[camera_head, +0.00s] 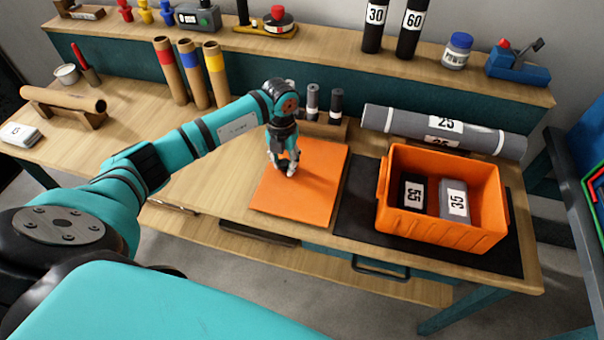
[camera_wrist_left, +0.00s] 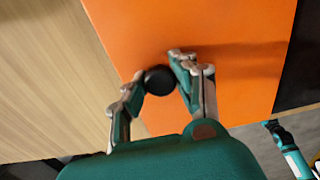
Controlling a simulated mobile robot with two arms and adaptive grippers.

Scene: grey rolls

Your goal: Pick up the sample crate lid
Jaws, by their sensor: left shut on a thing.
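The sample crate lid (camera_head: 318,185) is a flat orange panel at the middle of the workbench, left of the orange crate. It also fills much of the left wrist view (camera_wrist_left: 235,75), with a round black knob (camera_wrist_left: 159,80) on it. My left gripper (camera_head: 284,170) is over the lid's left part, pointing down. In the left wrist view my left gripper (camera_wrist_left: 155,85) has its fingers closed around the black knob. I cannot tell whether the lid is clear of the bench. My right gripper is not in view.
The open orange crate (camera_head: 440,232) stands on a black mat (camera_head: 355,215) and holds blocks marked 55 and 35. Grey rolls (camera_head: 445,130) lie behind it. Cardboard tubes (camera_head: 190,75) stand at the back left. A shelf (camera_head: 330,55) runs along the back.

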